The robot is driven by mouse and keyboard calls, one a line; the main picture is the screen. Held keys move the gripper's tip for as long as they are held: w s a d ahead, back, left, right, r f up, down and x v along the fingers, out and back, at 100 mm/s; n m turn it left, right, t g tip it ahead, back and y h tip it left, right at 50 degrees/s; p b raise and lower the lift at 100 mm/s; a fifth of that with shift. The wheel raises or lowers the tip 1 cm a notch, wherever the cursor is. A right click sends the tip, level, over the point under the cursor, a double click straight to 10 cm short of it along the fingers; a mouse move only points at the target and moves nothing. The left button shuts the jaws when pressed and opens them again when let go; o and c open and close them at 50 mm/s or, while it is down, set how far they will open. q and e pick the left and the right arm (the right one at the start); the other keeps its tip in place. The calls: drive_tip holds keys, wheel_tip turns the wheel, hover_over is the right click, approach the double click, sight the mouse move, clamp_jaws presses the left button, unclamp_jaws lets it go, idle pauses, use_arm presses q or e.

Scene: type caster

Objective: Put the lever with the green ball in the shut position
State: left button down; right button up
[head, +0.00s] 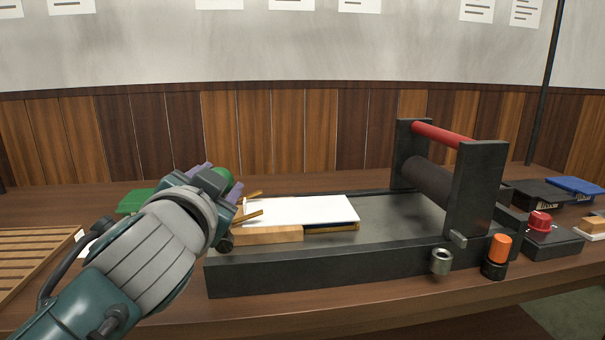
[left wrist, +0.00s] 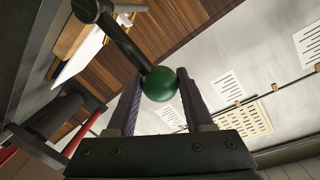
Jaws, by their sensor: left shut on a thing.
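The lever's green ball (left wrist: 160,84) sits between the two fingers of my left gripper (left wrist: 158,105) in the left wrist view. Its dark rod (left wrist: 123,45) runs from the ball up to a round dark pivot at the upper left. In the head view my left gripper (head: 222,180) is at the left end of the dark press bed (head: 320,270). The green ball (head: 224,176) shows partly behind the gripper there, and the rod is mostly hidden. The gripper is shut on the ball. My right gripper is in neither view.
A white sheet (head: 300,209) lies on the bed beside wooden blocks (head: 268,235). A roller frame with a red bar (head: 443,134) stands on the right of the bed. An orange-capped cylinder (head: 499,248) and a red knob (head: 540,220) are farther right. A slatted wooden rack (head: 30,255) lies at left.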

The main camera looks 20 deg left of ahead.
use_arm(q)
drive_tip(key=shift+w+d+f+m, duration=0.15)
drive_tip(key=shift+w+d+m, duration=0.4)
drive_tip(key=shift+d+m, duration=0.35)
drive_tip(key=shift+w+d+f+m+g, duration=0.2)
drive_tip(key=shift+w+d+m+g, duration=0.1)
drive_tip(key=shift+d+m, duration=0.3)
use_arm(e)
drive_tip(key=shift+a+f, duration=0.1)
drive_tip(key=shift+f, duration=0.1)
use_arm(q)
drive_tip(key=shift+a+f, duration=0.1)
drive_tip(key=shift+c, duration=1.5)
unclamp_jaws()
drive_tip(key=shift+r, duration=0.2)
